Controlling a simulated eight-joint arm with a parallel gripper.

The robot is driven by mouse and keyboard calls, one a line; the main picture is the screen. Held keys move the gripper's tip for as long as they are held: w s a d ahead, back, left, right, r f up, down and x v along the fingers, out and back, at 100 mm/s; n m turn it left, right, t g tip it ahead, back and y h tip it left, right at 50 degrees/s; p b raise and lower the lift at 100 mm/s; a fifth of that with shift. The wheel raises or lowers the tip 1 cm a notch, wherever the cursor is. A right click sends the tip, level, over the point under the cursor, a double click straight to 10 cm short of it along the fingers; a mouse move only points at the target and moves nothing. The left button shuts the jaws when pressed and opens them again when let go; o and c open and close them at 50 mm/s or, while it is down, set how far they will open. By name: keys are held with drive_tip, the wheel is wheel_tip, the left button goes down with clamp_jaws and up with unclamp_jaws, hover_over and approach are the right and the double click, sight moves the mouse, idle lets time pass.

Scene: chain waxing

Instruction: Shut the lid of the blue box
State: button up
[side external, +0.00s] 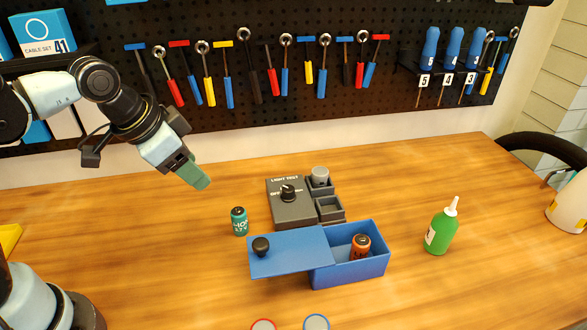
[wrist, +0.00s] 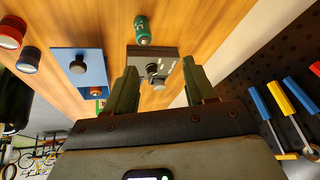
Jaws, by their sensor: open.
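The blue box (side external: 352,275) stands on the table with its flat blue lid (side external: 290,252) slid out to the left, so its right part is open. The lid has a black knob (side external: 261,246) near its left end. An orange and black battery (side external: 360,247) stands in the open part. The lid (wrist: 92,72) and its knob (wrist: 77,67) also show in the wrist view. My gripper (side external: 197,178) is above the table at the upper left, well apart from the box. In the wrist view its fingers (wrist: 164,90) are apart with nothing held between them.
A grey light tester (side external: 293,205) stands behind the box. A teal battery (side external: 239,221) stands left of the tester. A green bottle (side external: 442,230) stands to the right. Two round items (side external: 317,322) show at the front edge. A tool pegboard (side external: 300,60) is at the back.

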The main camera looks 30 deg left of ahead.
drive_tip(key=d+r+m+g, duration=0.3)
drive_tip(key=d+m+g, duration=0.1)
drive_tip(key=d+m, duration=0.45)
drive_tip(key=r+m+g, duration=0.1)
drive_tip(key=r+m, duration=0.1)
drive_tip(key=m, duration=0.3)
hover_over(261, 243)
drive_tip(key=shift+y, duration=0.4)
wheel_tip(261, 243, down, 12)
drive_tip(key=shift+f, duration=0.15)
drive_tip(key=shift+c, duration=0.5)
clamp_jaws()
